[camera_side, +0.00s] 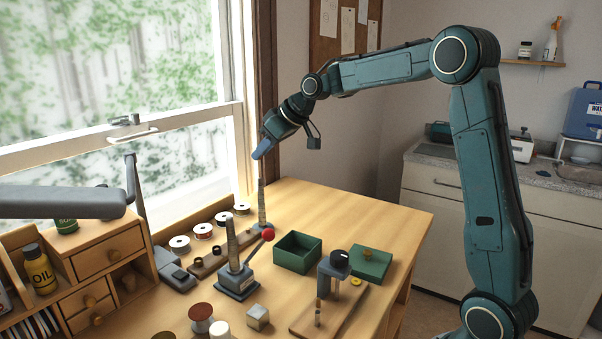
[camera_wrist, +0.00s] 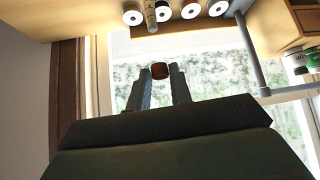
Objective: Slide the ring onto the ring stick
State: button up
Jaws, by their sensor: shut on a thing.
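My gripper (camera_side: 262,151) is raised above the back of the bench, with its fingers angled down and left. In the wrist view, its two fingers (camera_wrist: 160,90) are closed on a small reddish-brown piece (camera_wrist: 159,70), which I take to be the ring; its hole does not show. The piece cannot be made out in the side view. A tapered grey ring stick (camera_side: 262,203) stands upright at the back of the bench, just below my gripper and apart from it. It also shows at the top of the wrist view (camera_wrist: 150,14).
A second tapered post (camera_side: 233,246) with a red-balled lever stands nearer the front. Several spools (camera_side: 202,231) line the window side. A green open box (camera_side: 297,252), its lid (camera_side: 370,264) and a wooden-based tool (camera_side: 333,272) are to the right. The back right bench top is clear.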

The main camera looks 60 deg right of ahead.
jog(key=shift+f, duration=1.9)
jog(key=shift+f, duration=1.65)
jog(key=o, duration=0.9)
jog(key=shift+s+r, duration=0.1)
jog(key=v, duration=1.3)
jog(key=shift+s+r, duration=0.15)
jog(key=shift+s, duration=0.1)
